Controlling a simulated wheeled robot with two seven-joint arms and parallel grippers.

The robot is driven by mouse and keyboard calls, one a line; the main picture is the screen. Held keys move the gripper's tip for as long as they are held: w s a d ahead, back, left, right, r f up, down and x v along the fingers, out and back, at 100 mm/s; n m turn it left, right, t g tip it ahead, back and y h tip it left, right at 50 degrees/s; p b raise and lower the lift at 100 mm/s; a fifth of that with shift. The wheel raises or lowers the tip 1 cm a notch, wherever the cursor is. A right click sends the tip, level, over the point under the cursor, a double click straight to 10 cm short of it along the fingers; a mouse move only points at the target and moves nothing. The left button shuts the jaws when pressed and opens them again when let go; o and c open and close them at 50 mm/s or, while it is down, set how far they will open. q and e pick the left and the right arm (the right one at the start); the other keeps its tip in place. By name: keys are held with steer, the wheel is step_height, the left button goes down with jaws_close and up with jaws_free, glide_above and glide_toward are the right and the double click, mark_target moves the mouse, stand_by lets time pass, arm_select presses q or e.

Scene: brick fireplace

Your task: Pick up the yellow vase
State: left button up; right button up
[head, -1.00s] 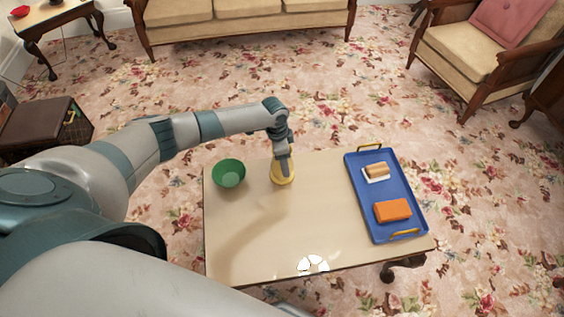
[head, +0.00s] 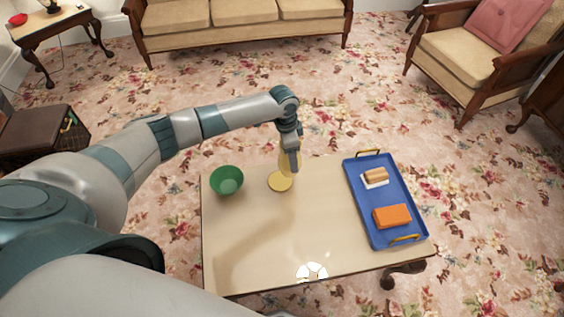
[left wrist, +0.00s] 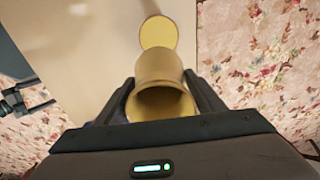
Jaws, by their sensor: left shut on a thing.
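The yellow vase (head: 284,163) is in my left gripper (head: 294,163) over the far side of the table (head: 285,225), partly hidden behind the gripper in the head view. In the left wrist view the vase (left wrist: 158,78) shows its open mouth toward the camera, and the fingers of the gripper (left wrist: 160,100) are closed on its two sides.
A green bowl (head: 227,181) stands left of the disc. The table's middle and front are clear.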

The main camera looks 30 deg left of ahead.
arm_select(q)
steer(key=w+d+r+b, duration=0.1)
steer(key=w+d+r, duration=0.3)
steer(key=d, duration=0.3)
steer(key=shift+w+d+r, duration=0.15)
steer(key=shift+w+r, duration=0.05)
steer(key=shift+r, duration=0.35)
